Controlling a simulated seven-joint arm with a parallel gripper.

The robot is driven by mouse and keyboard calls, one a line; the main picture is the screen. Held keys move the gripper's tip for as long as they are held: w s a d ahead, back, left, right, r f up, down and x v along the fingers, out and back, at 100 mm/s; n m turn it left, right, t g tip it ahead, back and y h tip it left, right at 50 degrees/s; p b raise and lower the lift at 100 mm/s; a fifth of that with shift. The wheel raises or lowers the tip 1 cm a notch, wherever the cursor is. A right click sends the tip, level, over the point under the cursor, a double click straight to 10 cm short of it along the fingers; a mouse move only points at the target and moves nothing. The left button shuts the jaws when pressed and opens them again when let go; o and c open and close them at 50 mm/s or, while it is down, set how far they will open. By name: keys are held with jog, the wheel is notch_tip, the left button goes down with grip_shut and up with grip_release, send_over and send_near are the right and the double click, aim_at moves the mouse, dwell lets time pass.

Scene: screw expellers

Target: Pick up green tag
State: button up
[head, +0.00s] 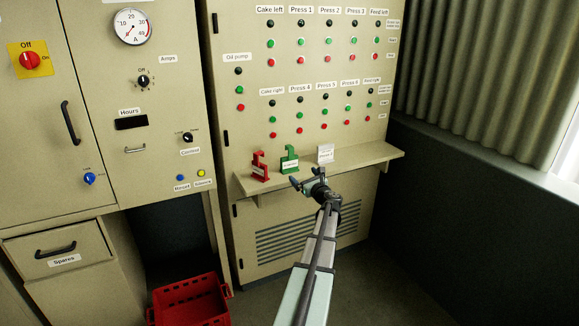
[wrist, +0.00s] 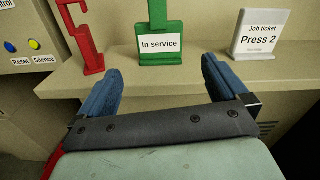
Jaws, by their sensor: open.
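The green tag (head: 289,160) stands upright on a narrow shelf below the button panel. In the wrist view the green tag (wrist: 159,38) bears a white label reading "In service" and sits beyond the gap between my fingers. My gripper (head: 308,181) is open and empty, just in front of the shelf and a little right of the tag. In the wrist view my gripper (wrist: 160,85) has its two blue fingers apart, and neither touches the tag. The top of the tag is cut off in the wrist view.
A red tag (head: 260,166) stands left of the green one, and a white job ticket card (head: 325,153) reading "Press 2" stands right of it. All are on the shelf (head: 375,158). A red crate (head: 190,301) is on the floor below. The shelf's right end is clear.

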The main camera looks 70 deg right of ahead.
aim_at(290, 161)
jog(key=shift+m, duration=0.8)
jog(key=x, duration=0.8)
jog(key=shift+d+f, duration=0.1)
jog(key=shift+r+x, duration=0.15)
jog(key=shift+x, duration=1.3)
jog(key=shift+r+x, duration=0.15)
jog(key=shift+x, duration=1.3)
jog(key=shift+w, duration=0.1)
jog(key=shift+c, duration=0.2)
jog(key=c, duration=0.7)
